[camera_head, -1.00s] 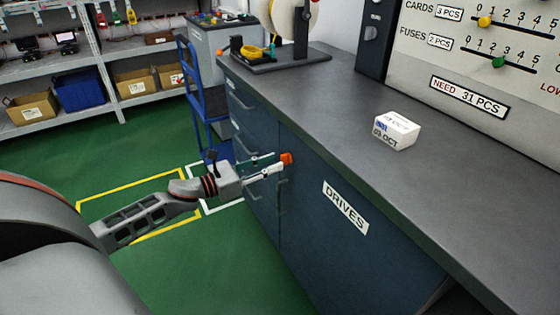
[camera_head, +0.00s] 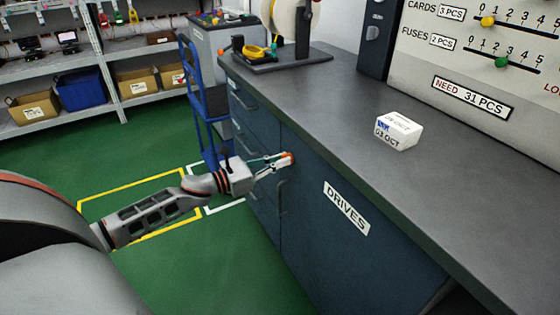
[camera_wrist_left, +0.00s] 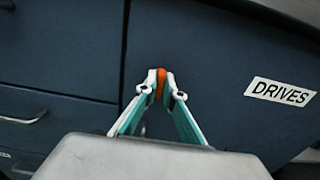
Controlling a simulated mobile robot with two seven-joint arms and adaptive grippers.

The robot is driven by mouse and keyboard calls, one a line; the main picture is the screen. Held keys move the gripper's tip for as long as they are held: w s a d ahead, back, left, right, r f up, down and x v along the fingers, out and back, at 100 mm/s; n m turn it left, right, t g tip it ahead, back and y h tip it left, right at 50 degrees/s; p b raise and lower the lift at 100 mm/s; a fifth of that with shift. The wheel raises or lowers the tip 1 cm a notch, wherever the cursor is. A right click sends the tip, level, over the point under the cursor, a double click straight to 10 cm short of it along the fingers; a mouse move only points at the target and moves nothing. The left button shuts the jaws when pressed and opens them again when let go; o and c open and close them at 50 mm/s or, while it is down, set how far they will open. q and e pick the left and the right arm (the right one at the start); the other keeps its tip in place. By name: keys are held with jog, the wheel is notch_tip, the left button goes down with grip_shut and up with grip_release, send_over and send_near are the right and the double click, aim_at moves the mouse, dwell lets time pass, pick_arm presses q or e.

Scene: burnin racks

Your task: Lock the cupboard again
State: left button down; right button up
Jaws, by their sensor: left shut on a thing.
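The dark blue cupboard door (camera_head: 318,240) carries a white DRIVES label (camera_head: 346,208) and looks closed. An orange key or knob (camera_head: 291,155) sits near the door's upper left edge. My left gripper (camera_head: 284,162) is shut on this orange piece. In the left wrist view the two fingertips (camera_wrist_left: 160,84) pinch the orange piece (camera_wrist_left: 160,77) from both sides, and the DRIVES label (camera_wrist_left: 281,92) lies to the right. The fingers hide most of the orange piece, so its turn cannot be told. My right gripper does not show.
Drawers (camera_head: 246,135) with bar handles stand left of the door. The grey worktop (camera_head: 345,110) above holds a white 03 OCT block (camera_head: 398,131) and a reel stand (camera_head: 280,60). A blue trolley (camera_head: 207,110) stands behind my left arm. The green floor (camera_head: 235,260) is clear in front.

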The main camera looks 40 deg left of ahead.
pick_arm(q)
jog(key=shift+r+n, duration=0.1)
jog(key=shift+n, duration=0.2)
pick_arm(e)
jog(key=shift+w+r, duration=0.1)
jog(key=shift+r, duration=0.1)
pick_arm(q)
jog(key=n+p, duration=0.2)
jog(key=n, duration=0.3)
jog(key=n+p, duration=0.2)
jog(key=n, duration=0.4)
jog(key=n+p, duration=0.1)
jog(key=n, duration=0.5)
jog(key=shift+a+f+p, duration=0.2)
jog(key=shift+f+p, duration=0.05)
jog(key=shift+p, duration=0.15)
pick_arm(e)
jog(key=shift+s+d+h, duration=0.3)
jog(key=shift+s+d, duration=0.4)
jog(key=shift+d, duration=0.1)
pick_arm(q)
jog(key=shift+n, duration=0.3)
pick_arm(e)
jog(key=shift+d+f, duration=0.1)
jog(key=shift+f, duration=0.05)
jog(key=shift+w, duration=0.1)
